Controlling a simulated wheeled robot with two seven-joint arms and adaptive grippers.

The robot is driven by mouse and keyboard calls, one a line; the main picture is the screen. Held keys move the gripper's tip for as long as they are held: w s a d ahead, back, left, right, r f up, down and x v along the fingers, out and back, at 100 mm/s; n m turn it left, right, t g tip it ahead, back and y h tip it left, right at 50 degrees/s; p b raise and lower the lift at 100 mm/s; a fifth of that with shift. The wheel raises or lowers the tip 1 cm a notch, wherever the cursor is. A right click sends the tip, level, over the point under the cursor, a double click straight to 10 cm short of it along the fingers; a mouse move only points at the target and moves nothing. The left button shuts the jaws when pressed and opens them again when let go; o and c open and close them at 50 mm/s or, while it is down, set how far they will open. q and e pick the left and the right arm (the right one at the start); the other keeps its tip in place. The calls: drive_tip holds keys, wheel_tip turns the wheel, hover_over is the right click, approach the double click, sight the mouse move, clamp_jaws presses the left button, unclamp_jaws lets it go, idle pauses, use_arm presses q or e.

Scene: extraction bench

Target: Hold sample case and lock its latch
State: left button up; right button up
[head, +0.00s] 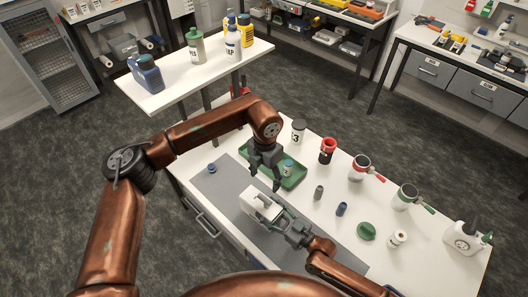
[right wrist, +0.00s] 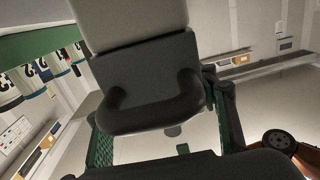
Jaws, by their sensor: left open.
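The sample case (head: 256,203), a white box, sits on the grey mat at the front of the bench. In the right wrist view its pale body and dark rounded handle (right wrist: 150,112) fill the middle. My right gripper (head: 285,225) is at the case's near right side. In the right wrist view its fingers stand on both sides of the handle, close against its ends. My left gripper (head: 266,180) is open and empty, pointing down just beyond and above the case, in front of the green tray. I cannot make out the latch.
The green tray (head: 296,181) holds a small jar. Right of the case stand a grey vial (head: 319,192), a blue vial (head: 341,209), a green lid (head: 366,231) and a white bottle (head: 397,238). A raised white shelf (head: 180,91) with bottles is at the back left.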

drive_tip(key=o, duration=0.5)
